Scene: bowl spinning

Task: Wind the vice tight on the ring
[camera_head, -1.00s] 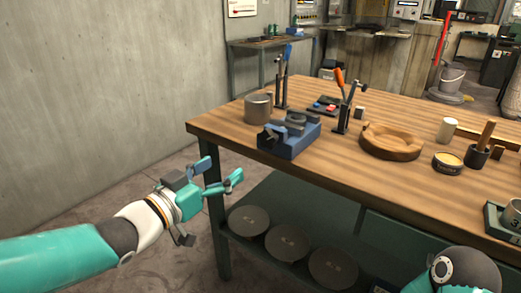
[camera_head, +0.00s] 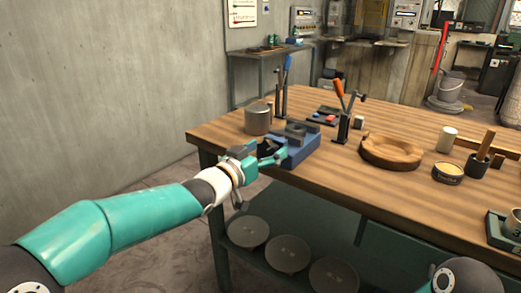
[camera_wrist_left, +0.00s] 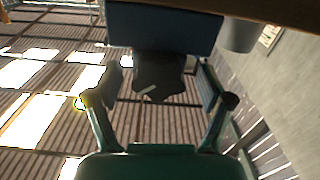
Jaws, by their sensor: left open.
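The blue vice (camera_head: 298,150) sits at the near left corner of the table, and its body also shows in the left wrist view (camera_wrist_left: 160,32). A grey ring (camera_head: 295,129) sits at the top of the vice, between its jaws. My left gripper (camera_head: 268,153) is open at the vice's near left end. In the left wrist view, a dark handle part (camera_wrist_left: 158,75) on the vice's end lies between the spread fingers (camera_wrist_left: 158,97). I cannot tell whether they touch it. My right gripper is out of view; only part of that arm shows at lower right.
A grey metal cup (camera_head: 258,118) stands just behind the vice. Upright clamps with a blue handle (camera_head: 287,66) and an orange handle (camera_head: 339,88) stand nearby. A wooden bowl (camera_head: 390,150) lies to the right. The wooden table (camera_head: 400,200) has free room in front.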

